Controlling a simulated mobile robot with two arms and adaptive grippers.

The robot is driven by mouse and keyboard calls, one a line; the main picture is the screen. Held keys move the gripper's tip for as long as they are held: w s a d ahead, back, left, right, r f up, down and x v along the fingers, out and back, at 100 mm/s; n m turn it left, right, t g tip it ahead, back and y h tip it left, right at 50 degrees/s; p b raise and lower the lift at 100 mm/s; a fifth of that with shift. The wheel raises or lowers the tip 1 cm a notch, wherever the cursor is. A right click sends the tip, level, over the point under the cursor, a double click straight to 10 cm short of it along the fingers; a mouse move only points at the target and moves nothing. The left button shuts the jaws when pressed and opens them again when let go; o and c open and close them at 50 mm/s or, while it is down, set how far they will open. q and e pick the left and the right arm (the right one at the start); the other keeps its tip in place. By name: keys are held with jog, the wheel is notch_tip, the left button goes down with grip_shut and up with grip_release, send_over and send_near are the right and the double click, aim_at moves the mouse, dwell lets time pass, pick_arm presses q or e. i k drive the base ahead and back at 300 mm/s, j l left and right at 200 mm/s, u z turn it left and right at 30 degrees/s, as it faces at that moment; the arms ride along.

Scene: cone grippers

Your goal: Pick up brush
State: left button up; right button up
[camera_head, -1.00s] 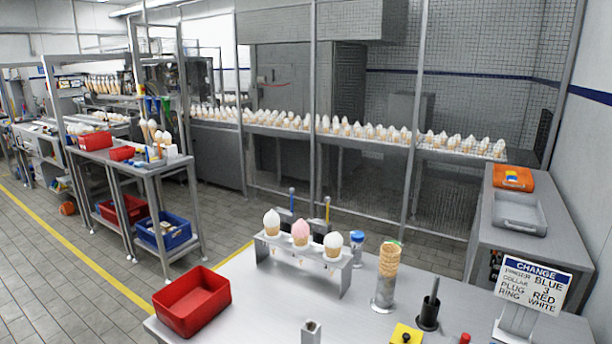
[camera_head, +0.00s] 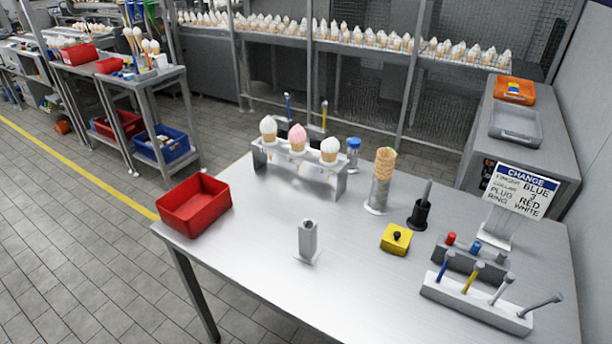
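A dark upright handle (camera_head: 427,191), which looks like the brush, stands in a black cup-like holder (camera_head: 418,215) on the metal table (camera_head: 290,285). It is right of the cone stack and behind the yellow block. Its lower end is hidden in the holder. Neither of my grippers is in view.
A rack with three ice cream cones (camera_head: 299,158), a blue-capped jar (camera_head: 353,152) and a stack of cones (camera_head: 382,178) stand behind. A red bin (camera_head: 194,205), metal post (camera_head: 308,240), yellow block (camera_head: 396,239), peg rack (camera_head: 477,302) and sign (camera_head: 521,190) surround free tabletop.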

aim_at(428, 186)
jog(key=i+j+z, duration=0.1)
jog(key=z, duration=0.25)
jog(key=i+j+z, duration=0.1)
jog(key=z, duration=0.25)
jog(key=j+z, duration=0.2)
jog(key=z, duration=0.15)
jog(key=i+j, duration=0.05)
